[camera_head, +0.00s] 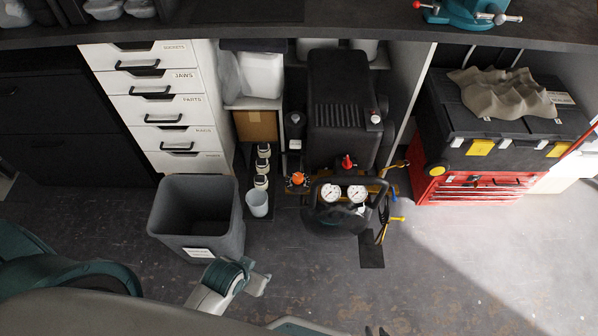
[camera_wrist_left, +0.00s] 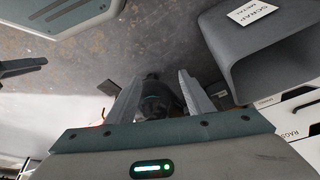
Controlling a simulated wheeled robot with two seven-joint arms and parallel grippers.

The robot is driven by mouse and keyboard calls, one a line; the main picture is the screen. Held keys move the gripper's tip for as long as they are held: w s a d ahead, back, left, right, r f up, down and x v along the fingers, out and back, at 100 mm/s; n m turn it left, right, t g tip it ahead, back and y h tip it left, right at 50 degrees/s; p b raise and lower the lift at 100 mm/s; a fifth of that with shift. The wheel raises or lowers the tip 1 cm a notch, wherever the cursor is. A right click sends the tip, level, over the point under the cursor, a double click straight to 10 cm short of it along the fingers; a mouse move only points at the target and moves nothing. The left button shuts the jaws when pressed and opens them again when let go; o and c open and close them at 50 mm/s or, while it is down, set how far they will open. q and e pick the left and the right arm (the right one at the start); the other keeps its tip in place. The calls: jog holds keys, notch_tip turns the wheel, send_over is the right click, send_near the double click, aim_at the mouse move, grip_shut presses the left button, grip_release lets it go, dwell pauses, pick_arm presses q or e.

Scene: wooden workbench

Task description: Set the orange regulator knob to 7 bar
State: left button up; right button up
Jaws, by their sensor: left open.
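The orange regulator knob (camera_head: 297,179) sits at the left front of the black compressor (camera_head: 337,110), beside two round white gauges (camera_head: 344,193). Its setting and the gauge readings are too small to read. My left gripper (camera_wrist_left: 160,76) is open in the left wrist view, with its two grey fingers apart. No knob shows between them; a dark rounded shape lies beyond, and I cannot tell what it is. Dark fingertips, apparently of my right gripper (camera_head: 376,331), just show at the bottom edge of the head view, away from the knob. Whether they are open is unclear.
A grey bin (camera_head: 197,245) stands left of the compressor, with a light cup (camera_head: 257,203) between them. White drawers (camera_head: 160,100) stand behind the bin. A red tool chest (camera_head: 470,188) is at the right. The floor in front of the compressor is mostly clear.

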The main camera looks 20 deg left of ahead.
pick_arm(q)
notch_tip(320, 180, up, 6)
jog(key=w+a+r, duration=0.1)
jog(key=a, duration=0.1)
jog(key=w+r+n+g+y, duration=0.1)
jog(key=w+n, duration=0.2)
jog(key=w, duration=0.7)
jog(key=w+r+n+g, duration=0.1)
jog(key=w+n+g, duration=0.15)
jog(key=w, duration=0.75)
jog(key=w+d+r+n, duration=0.2)
jog(key=w+r, duration=0.2)
jog(key=w, duration=0.3)
jog(key=w+d+r+n, duration=0.2)
jog(key=w+r, duration=0.2)
jog(key=w, duration=0.3)
jog(key=shift+w+r+g, duration=0.15)
jog(key=shift+r+g, duration=0.15)
jog(key=shift+g, duration=0.05)
pick_arm(e)
jog(key=shift+w+a+r, duration=0.25)
jog(key=shift+w+a, duration=0.05)
jog(key=shift+a, duration=0.05)
jog(key=shift+s, duration=0.1)
